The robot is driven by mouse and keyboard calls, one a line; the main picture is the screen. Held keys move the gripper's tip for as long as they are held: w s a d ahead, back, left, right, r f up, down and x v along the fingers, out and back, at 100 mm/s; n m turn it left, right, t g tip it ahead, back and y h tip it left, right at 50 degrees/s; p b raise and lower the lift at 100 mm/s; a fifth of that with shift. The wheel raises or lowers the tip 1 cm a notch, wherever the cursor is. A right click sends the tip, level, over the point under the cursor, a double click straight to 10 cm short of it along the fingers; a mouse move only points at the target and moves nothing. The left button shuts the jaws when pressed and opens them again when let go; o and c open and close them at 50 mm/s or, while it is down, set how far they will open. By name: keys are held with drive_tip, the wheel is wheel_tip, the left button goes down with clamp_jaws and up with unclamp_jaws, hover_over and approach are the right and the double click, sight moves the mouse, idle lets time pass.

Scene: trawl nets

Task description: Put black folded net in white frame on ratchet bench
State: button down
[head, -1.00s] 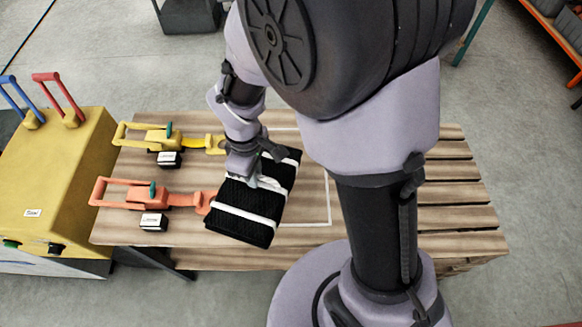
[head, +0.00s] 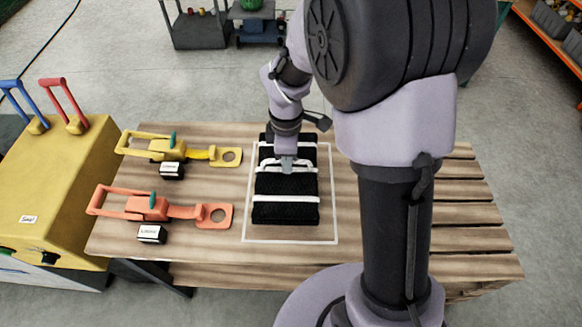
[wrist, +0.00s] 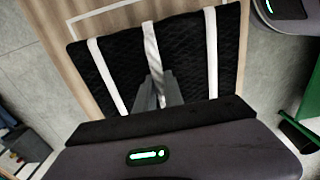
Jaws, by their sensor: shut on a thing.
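The black folded net (head: 285,210) has white bands and appears inside the white frame (head: 243,215) marked on the wooden ratchet bench (head: 210,262). Its long sides run roughly parallel to the frame's sides. My gripper (head: 287,166) is over the net's middle and shut on it. In the wrist view the gripper (wrist: 157,95) closes at the middle white band of the net (wrist: 188,62). Whether the net's underside touches the bench cannot be told. My arm hides part of the net's far end and the frame's far edge.
A yellow ratchet (head: 170,148) and an orange ratchet (head: 150,205) lie left of the frame, with small black blocks beside them. A yellow cabinet (head: 60,190) with blue and red levers stands at the left. Slatted bench top lies to the right.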

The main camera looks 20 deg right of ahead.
drive_tip(key=shift+w+d, duration=0.35)
drive_tip(key=shift+d, duration=0.05)
drive_tip(key=f+b, duration=0.1)
drive_tip(key=f, duration=0.1)
drive_tip(key=f+b, duration=0.1)
drive_tip(key=shift+w+d+f+b, duration=0.15)
drive_tip(key=shift+d+f+b, duration=0.05)
drive_tip(key=shift+f+b, duration=0.2)
drive_tip(key=shift+r, duration=0.15)
drive_tip(key=c, duration=1.5)
unclamp_jaws()
drive_tip(key=shift+o, duration=0.2)
